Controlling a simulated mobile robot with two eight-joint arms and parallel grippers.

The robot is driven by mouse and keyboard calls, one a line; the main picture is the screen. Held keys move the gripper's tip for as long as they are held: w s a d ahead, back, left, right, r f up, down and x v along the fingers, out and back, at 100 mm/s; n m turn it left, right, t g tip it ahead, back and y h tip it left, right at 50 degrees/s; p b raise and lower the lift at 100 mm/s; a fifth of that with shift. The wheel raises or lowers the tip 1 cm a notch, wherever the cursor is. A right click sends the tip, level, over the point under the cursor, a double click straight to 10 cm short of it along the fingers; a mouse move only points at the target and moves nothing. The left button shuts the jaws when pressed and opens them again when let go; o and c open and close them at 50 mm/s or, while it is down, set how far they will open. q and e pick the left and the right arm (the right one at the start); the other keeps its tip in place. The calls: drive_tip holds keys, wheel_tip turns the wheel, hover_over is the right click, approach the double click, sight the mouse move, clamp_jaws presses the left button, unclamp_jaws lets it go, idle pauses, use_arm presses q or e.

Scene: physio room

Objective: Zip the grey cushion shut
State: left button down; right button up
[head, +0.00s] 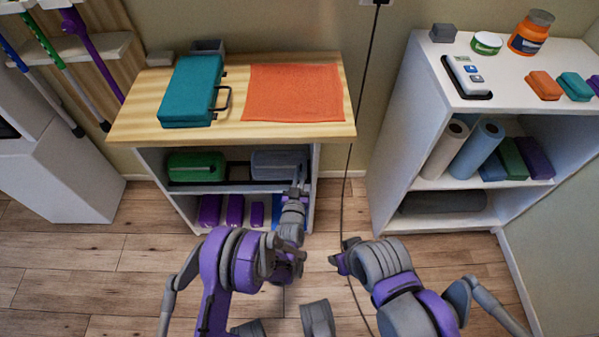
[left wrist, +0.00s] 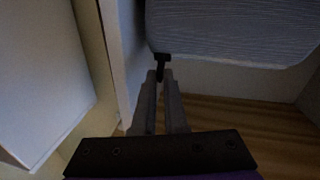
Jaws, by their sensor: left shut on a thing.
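The grey cushion (head: 278,163) lies on the upper shelf of the wooden-topped unit, at the right end. Its ribbed grey side fills the upper part of the left wrist view (left wrist: 235,32). A small black zip pull (left wrist: 161,62) hangs at the cushion's lower left corner. My left gripper (head: 297,190) reaches to the shelf's right front; in the left wrist view its fingers (left wrist: 160,76) are shut on the pull. How far the zip is closed cannot be seen. My right gripper (head: 340,262) is out over the floor, away from the cushion; its fingers are unclear.
A green case (head: 195,166) lies left of the cushion on the same shelf. The unit's right side panel (head: 314,165) is close to my left gripper. Purple items (head: 235,210) stand below. A teal case (head: 190,92) and orange cloth (head: 293,92) lie on top.

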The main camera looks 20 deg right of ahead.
use_arm(q)
drive_tip(key=shift+d, duration=0.1)
drive_tip(key=c, duration=1)
unclamp_jaws()
drive_tip(key=shift+s, duration=0.15)
use_arm(e)
drive_tip(key=shift+s, duration=0.15)
